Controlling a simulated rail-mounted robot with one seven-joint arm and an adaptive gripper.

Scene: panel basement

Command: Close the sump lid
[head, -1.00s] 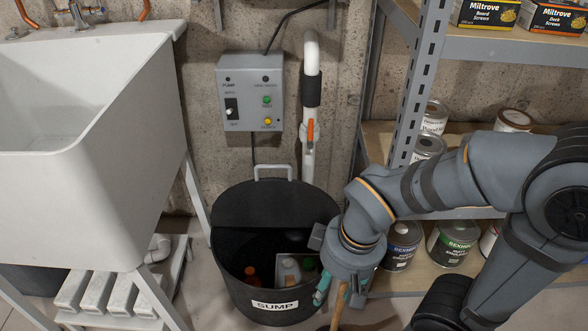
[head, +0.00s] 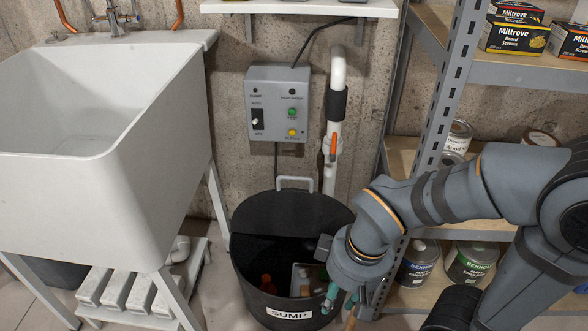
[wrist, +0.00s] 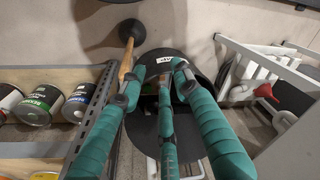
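The sump (head: 250,277) is a round black bin with a white SUMP label, on the floor in the head view. My gripper (head: 341,297) hangs at the sump's right front rim, pointing down. In the wrist view its teal fingers (wrist: 158,72) are spread and hold nothing visible. They hide part of the opening; the lid (wrist: 145,128) shows behind them.
A plunger (wrist: 127,28) with a wooden handle stands close to the fingers. A white sink (head: 95,160) stands left, and shelving with paint cans (head: 417,262) right. A pipe (head: 333,120) and pump box (head: 278,103) are on the wall behind the sump.

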